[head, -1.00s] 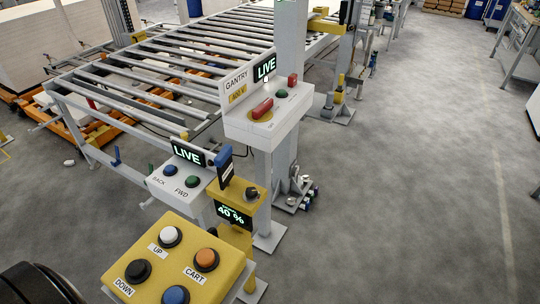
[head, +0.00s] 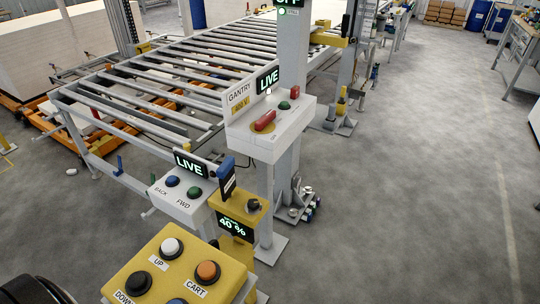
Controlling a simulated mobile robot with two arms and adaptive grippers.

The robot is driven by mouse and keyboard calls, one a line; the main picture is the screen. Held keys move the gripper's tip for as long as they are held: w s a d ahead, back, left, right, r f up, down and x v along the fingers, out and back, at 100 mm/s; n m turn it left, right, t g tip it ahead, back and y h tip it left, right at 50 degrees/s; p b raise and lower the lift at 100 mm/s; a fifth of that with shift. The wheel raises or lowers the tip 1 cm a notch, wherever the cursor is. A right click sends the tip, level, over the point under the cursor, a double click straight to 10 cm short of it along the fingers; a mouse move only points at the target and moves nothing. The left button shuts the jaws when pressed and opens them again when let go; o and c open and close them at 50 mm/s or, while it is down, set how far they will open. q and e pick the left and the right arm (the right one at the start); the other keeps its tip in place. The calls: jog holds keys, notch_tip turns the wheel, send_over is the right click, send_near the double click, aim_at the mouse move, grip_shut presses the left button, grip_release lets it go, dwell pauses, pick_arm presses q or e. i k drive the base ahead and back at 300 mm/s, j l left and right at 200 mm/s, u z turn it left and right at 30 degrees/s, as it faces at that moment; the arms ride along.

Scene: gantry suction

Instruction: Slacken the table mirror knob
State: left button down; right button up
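A yellow box (head: 247,216) stands beside the roller table, with a display reading 40 %. A small black knob (head: 253,205) sits on its top, and a blue upright piece (head: 227,178) rises at its left. No label names a mirror knob, so I cannot tell for certain that this is the one. Neither of my grippers shows in the head view. A dark rounded shape fills the lower left corner and seems to be part of my own body.
The yellow push-button panel (head: 217,265) is closest. The roller table (head: 165,75) lies beyond. Open floor (head: 420,190) is at right.

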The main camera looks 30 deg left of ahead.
aim_at(252, 204)
jog(key=u, duration=1.1)
